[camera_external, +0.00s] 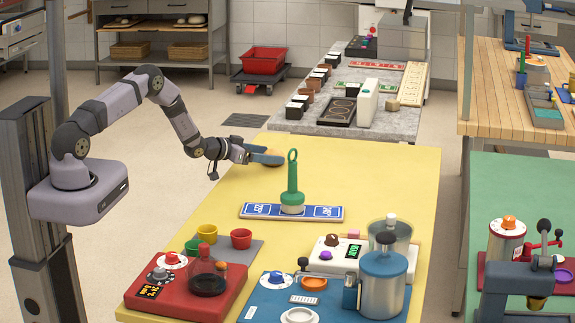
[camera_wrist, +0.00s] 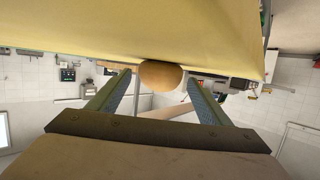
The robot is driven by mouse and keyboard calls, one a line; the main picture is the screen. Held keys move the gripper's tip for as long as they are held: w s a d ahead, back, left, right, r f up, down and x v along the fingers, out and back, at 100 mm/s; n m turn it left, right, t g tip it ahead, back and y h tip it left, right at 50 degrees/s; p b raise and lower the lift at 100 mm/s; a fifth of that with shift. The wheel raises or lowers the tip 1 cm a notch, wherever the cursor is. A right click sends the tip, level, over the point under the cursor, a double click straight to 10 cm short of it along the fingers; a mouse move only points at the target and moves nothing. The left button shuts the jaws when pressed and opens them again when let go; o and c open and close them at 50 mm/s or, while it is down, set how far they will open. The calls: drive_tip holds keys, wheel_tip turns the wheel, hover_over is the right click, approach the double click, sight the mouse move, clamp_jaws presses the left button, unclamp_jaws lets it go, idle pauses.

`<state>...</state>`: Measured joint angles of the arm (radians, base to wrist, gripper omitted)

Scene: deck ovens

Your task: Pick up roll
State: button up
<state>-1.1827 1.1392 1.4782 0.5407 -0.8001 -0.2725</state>
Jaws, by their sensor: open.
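The roll is a rounded tan-brown piece of bread (camera_wrist: 161,75). In the wrist view it lies in the gap between the fingertips, with clear space to each finger. In the external view only a small part of the roll (camera_external: 272,152) shows at my gripper, at the far left part of the yellow table (camera_external: 370,180). My gripper (camera_external: 266,156) is open, low at that table's edge, with its fingers pointing right; it also shows in the wrist view (camera_wrist: 158,79). The fingers partly hide the roll in the external view. I cannot tell how far it sits between them.
A green-handled tool (camera_external: 292,180) stands on a blue and white board (camera_external: 255,211) to the right of my gripper. A red machine (camera_external: 180,287), small coloured cups and a blue machine (camera_external: 285,300) fill the near end. The yellow table's far right part is clear.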

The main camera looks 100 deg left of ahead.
drive_tip(key=c, duration=1.1)
drive_tip(key=shift+r+b, duration=1.05)
drive_tip(key=shift+r, duration=4.05)
